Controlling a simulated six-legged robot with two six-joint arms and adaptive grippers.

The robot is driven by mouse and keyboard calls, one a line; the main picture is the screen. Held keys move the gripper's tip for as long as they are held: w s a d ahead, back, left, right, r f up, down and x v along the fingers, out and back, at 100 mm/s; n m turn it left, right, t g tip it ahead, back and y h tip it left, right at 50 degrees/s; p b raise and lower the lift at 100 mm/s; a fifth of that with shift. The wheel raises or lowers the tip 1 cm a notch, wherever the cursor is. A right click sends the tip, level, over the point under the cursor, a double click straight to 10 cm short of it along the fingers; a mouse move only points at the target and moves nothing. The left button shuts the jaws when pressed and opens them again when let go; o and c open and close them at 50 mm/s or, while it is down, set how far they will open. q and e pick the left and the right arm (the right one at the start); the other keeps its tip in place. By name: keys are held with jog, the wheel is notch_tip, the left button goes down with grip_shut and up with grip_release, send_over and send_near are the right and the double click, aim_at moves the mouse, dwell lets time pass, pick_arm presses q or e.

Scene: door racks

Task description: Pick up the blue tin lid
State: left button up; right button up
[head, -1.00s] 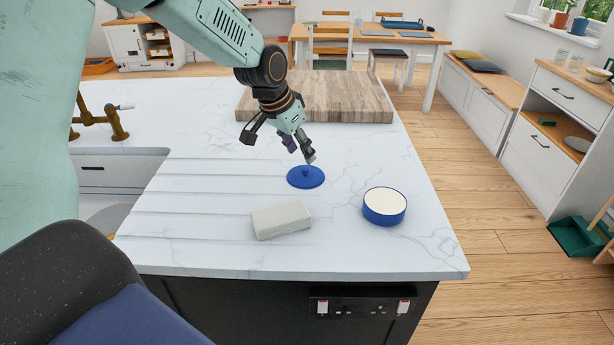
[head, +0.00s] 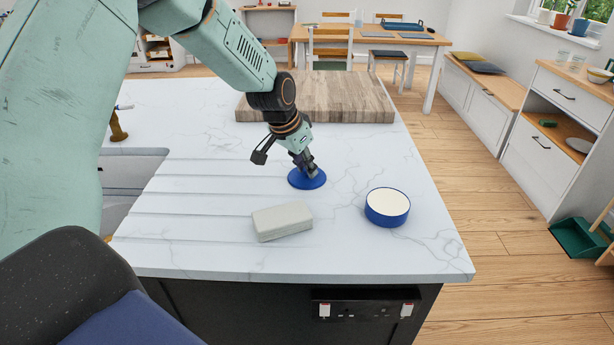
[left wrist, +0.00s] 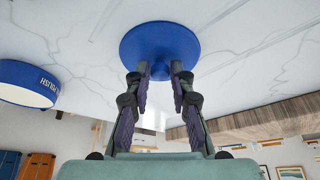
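The blue tin lid (head: 298,181) lies flat on the white marbled counter. It is a round disc with a small knob in the middle. My left gripper (head: 311,174) is down at the lid from above. In the left wrist view the lid (left wrist: 160,42) fills the top centre, and the fingertips of my left gripper (left wrist: 160,72) close in on both sides of its knob and appear to touch it. In the head view the fingers hide the knob. My right gripper is not in view.
A round blue tin with a cream top (head: 387,207) stands right of the lid. A pale rectangular block (head: 282,221) lies in front of it. A wooden board (head: 340,97) lies behind. A sink (head: 130,180) is at left. The counter's right and front edges are near the tin.

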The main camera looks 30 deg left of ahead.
pick_arm(q)
jog(key=shift+c, duration=1.7)
